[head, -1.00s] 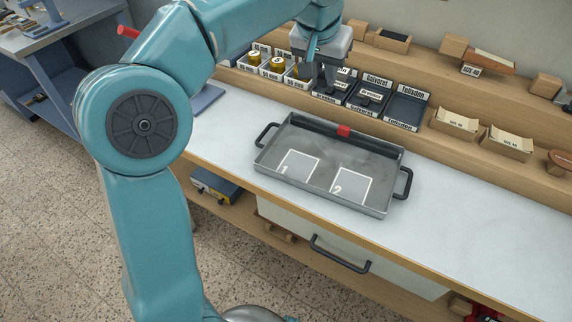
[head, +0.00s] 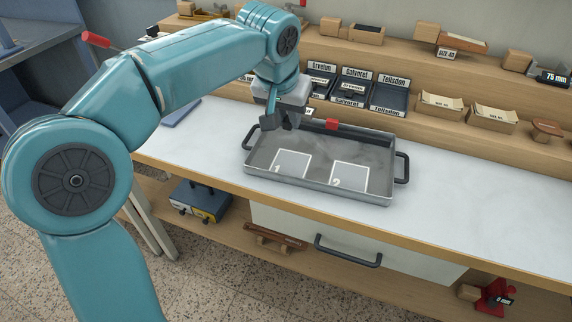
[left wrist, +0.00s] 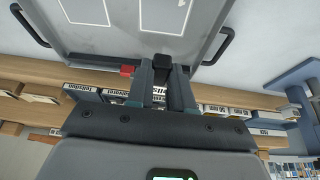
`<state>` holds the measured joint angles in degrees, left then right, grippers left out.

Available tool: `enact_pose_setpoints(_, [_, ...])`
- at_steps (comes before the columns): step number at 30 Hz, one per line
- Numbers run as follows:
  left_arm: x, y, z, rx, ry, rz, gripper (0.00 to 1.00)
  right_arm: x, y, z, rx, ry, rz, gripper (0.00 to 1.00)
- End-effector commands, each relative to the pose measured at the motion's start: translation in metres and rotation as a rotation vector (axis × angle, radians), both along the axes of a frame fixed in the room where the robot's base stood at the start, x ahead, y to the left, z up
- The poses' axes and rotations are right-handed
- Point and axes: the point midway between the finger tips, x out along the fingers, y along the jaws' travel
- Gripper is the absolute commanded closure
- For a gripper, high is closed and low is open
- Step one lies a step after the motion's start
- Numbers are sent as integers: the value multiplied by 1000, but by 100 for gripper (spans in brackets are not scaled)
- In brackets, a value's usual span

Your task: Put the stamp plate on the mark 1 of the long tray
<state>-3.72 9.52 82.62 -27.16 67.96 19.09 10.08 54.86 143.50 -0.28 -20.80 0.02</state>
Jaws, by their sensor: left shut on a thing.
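The long tray (head: 320,182) is a grey metal tray with black handles and a red tab on its far rim, lying on the white bench top. Its floor has two white-outlined squares, mark 1 (head: 290,164) on the left and mark 2 (head: 349,177) on the right. My left gripper (head: 283,122) is above the tray's far left part, pointing down. In the left wrist view, its fingers are shut on a small dark block (left wrist: 162,70), taken to be the stamp plate. Its face is hidden. The tray also shows there (left wrist: 130,57). My right gripper is not in view.
Wooden blocks with cards (head: 440,106) stand to the right. The bench top right of the tray is clear (head: 480,180).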

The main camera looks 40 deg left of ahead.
Motion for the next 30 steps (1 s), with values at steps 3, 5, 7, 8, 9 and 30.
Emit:
enact_pose_setpoints(3, [-2, 1, -38, -1, 2, 1, 100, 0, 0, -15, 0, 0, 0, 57])
enact_pose_setpoints(5, [-2, 1, -51, 0, 1, 1, 100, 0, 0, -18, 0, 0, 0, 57])
enact_pose_setpoints(7, [-3, 2, -62, 1, 0, 1, 100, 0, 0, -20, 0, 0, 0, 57])
enact_pose_setpoints(8, [-3, 2, -65, 1, -1, 1, 100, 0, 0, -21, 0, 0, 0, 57])
enact_pose_setpoints(9, [-3, 2, -68, 1, -2, 1, 100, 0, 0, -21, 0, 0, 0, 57])
enact_pose_setpoints(30, [-4, 3, -116, 0, -3, 1, 100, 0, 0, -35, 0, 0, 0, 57])
